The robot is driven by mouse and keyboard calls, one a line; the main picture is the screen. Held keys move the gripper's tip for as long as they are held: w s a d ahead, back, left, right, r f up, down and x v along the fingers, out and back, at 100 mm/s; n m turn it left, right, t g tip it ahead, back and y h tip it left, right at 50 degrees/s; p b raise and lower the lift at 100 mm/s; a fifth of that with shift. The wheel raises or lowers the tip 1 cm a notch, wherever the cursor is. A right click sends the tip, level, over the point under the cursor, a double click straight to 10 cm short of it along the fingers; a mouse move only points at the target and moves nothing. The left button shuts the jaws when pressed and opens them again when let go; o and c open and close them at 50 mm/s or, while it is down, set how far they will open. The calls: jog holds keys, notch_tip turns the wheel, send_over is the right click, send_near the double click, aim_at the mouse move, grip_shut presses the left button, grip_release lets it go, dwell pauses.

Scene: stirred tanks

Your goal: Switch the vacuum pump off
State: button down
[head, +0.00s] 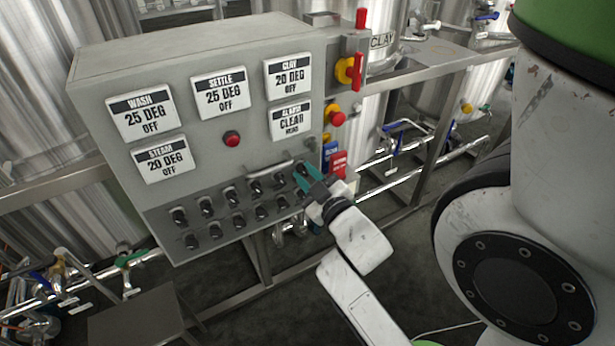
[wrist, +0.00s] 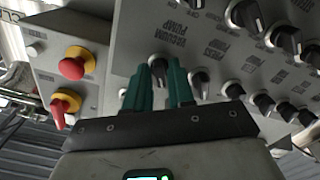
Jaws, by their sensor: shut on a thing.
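The vacuum pump knob (wrist: 158,64) is a dark rotary knob with a pale pointer, beside a printed label that reads like "vacuum pump". It sits on the grey control panel (head: 185,75). My gripper (wrist: 158,80) has its two teal fingers on either side of this knob and is shut on it. In the head view my gripper (head: 307,179) is at the right end of the knob rows. There the fingers largely hide the knob. I cannot tell the knob's setting for sure.
More dark knobs (head: 205,205) fill two rows close to my fingers. A metal handle bar (head: 268,165) lies above them. Red knobs on yellow bases (wrist: 77,63) stand out at the panel's side. Red and blue tags (head: 338,164) hang close to my wrist. Pipes and tanks stand behind.

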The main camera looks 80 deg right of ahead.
dwell(0.4)
jog(key=c, duration=1.2)
grip_release()
jog(key=shift+a, duration=0.1)
jog(key=b+v, duration=0.2)
jog(key=v, duration=0.8)
jog(key=shift+s+a+b, duration=0.2)
jog(key=shift+s+b, duration=0.1)
jog(key=shift+b, duration=0.05)
jog(key=w+a+f+n+g+y, duration=0.1)
jog(key=w+a+f+g+y, duration=0.3)
jog(key=f, duration=0.5)
jog(key=w+a+f+g+y, duration=0.2)
jog(key=w+a+f+y, duration=0.3)
jog(key=f, duration=0.4)
jog(key=s+a+f+n+g+y, duration=0.2)
jog(key=a+f+g+y, duration=0.1)
jog(key=a, duration=0.4)
jog(key=shift+s+a+f+n+g+y, duration=0.3)
jog(key=shift+s+a+g+y, duration=0.1)
jog(key=shift+g+y, duration=0.4)
